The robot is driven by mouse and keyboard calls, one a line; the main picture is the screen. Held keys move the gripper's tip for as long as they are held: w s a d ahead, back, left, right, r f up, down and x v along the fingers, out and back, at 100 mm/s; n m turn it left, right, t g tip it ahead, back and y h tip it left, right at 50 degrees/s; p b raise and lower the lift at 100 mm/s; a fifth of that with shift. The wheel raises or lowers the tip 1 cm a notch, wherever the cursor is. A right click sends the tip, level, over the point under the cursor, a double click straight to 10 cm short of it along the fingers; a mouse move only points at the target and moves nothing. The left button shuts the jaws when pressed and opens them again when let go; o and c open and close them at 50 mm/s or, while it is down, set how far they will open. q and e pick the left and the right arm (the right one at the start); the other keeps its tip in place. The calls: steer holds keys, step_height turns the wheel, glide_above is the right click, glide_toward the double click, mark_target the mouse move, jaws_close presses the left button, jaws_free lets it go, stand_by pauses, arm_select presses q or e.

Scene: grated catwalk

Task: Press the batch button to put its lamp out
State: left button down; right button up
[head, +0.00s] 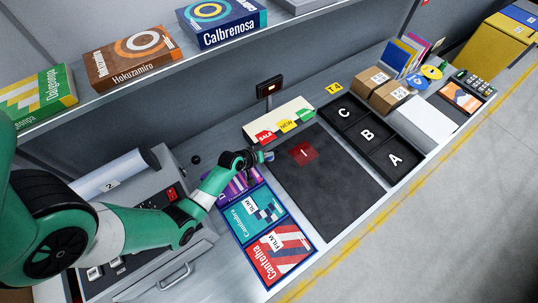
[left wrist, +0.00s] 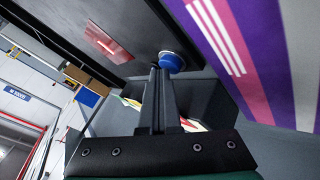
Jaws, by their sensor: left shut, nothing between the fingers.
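A blue-topped round button with a pale base (left wrist: 171,62) shows just beyond my fingertips in the left wrist view. In the head view it is a small blue spot (head: 269,156) at the edge of the dark mat, right by my gripper. My left gripper (head: 259,158) is shut and empty. Its closed fingers (left wrist: 160,75) point at the button; I cannot tell whether they touch it. A small dark box on the back wall (head: 270,87) shows an orange glow. I cannot tell whether this is the button's lamp. My right gripper is not in view.
A dark mat (head: 330,185) with a red patch lies right of the gripper. Film boxes (head: 277,250) lie in front, and a cream box with tags (head: 278,120) stands behind. Black trays A, B, C (head: 367,135) are farther right. A shelf of boxes (head: 140,60) hangs above.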

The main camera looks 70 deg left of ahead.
arm_select(q)
step_height(320, 180, up, 6)
steer(key=p, duration=0.6)
steer(key=shift+r, duration=0.1)
